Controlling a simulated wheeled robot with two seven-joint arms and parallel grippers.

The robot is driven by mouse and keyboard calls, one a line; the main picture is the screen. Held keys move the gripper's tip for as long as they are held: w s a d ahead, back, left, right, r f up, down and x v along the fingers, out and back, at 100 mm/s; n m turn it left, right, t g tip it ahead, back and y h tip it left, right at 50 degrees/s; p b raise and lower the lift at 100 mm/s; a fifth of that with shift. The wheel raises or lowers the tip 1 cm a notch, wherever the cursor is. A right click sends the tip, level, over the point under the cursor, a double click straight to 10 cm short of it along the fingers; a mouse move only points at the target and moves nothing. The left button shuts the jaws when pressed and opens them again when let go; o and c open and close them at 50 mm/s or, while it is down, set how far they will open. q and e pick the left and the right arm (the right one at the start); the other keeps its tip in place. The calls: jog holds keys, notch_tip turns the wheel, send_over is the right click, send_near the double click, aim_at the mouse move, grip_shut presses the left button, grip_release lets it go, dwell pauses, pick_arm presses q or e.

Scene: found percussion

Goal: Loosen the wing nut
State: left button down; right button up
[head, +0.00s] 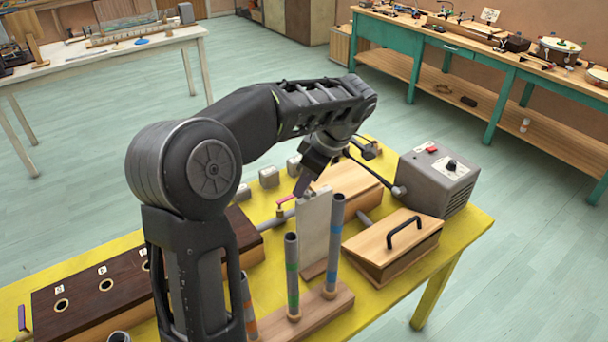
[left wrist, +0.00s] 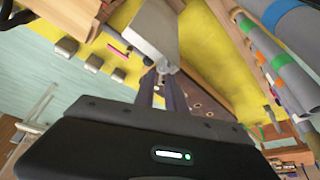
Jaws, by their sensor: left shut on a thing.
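My left gripper (head: 303,188) reaches down over the yellow table, at the top edge of an upright pale panel (head: 314,232). In the left wrist view its fingers (left wrist: 164,88) are closed around a small grey metal piece (left wrist: 165,68) at the end of the panel, which looks like the wing nut. In the head view the wing nut is hidden by the fingers and cannot be made out. My right gripper is in neither view.
Upright tubes with coloured bands (head: 292,270) stand close in front of the panel. A lidded wooden box (head: 390,240) and a grey control box (head: 437,182) are to the right. A dark wooden box with holes (head: 85,315) lies left. A pink-handled valve (head: 285,200) is beside the gripper.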

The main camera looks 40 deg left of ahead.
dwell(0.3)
pick_arm(q)
jog(key=shift+r+n+p, duration=0.25)
jog(key=shift+n+p, duration=0.05)
jog(key=shift+p, duration=0.2)
jog(key=n+g+p, duration=0.1)
jog(key=p, duration=0.1)
jog(key=shift+s+n+p, duration=0.1)
jog(key=shift+n+p, duration=0.2)
jog(key=shift+n, duration=0.1)
jog(key=shift+n+p, duration=0.6)
jog(key=shift+d+f+h, duration=0.1)
jog(key=shift+f+h, duration=0.1)
jog(key=shift+h, duration=0.1)
